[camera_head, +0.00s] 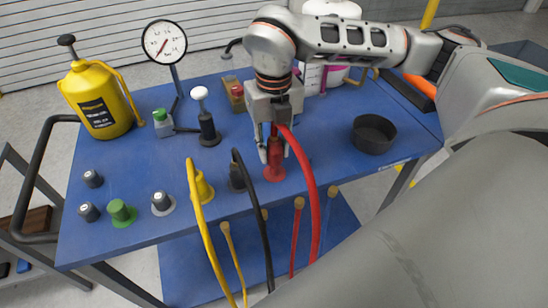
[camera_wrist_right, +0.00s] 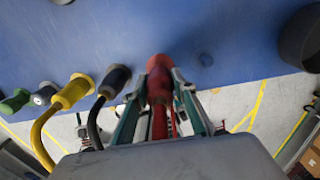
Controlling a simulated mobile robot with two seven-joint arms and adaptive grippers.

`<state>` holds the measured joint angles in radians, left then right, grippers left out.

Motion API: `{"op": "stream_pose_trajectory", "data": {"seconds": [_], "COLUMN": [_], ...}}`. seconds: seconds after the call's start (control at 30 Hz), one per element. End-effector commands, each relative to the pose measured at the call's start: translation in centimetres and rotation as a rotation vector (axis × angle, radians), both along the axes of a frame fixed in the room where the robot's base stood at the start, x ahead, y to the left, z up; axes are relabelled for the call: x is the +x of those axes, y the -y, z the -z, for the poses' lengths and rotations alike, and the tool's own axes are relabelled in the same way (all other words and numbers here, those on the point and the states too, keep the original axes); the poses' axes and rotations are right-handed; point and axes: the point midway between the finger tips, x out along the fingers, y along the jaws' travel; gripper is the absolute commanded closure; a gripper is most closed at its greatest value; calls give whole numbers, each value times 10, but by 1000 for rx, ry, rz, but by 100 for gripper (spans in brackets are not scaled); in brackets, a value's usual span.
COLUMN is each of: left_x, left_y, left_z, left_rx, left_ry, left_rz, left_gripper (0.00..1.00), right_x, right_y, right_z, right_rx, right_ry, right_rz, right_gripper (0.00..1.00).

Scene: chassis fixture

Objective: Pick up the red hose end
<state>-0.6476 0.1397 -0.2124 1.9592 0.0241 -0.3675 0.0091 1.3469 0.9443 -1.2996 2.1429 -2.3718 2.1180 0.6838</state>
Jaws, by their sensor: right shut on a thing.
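The red hose end (camera_head: 275,153) stands upright at its red round base (camera_head: 274,174) near the front edge of the blue table. My right gripper (camera_head: 275,150) points down and is shut on it. In the right wrist view the red hose end (camera_wrist_right: 159,85) sits between the two fingers of my right gripper (camera_wrist_right: 160,92). The red hose (camera_head: 312,190) loops up and hangs over the table's front edge. I cannot tell whether the hose end is apart from its base. My left gripper is not in view.
A yellow hose end (camera_head: 203,187) and a black one (camera_head: 237,177) stand left of the red one, their hoses over the front edge. A black bowl (camera_head: 373,135) is to the right. A yellow jug (camera_head: 98,102), a gauge (camera_head: 164,43) and a black white-topped piece (camera_head: 206,122) stand farther back.

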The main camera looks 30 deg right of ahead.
Motion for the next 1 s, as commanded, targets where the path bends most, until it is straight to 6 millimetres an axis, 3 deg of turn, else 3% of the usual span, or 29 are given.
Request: {"op": "stream_pose_trajectory", "data": {"seconds": [0.3,0.5,0.7,1.0], "left_x": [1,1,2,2], "left_y": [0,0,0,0], "left_z": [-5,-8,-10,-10], "left_rx": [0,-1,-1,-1], "left_ry": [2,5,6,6], "left_rz": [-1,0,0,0], "left_gripper": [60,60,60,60], "right_x": [1,1,0,0], "right_y": [-1,0,0,0], "right_z": [-92,-132,-151,-154], "right_rx": [0,1,0,0], "right_ry": [8,5,2,0], "right_rz": [-1,0,-1,0], "right_gripper": [100,100,100,100]}}
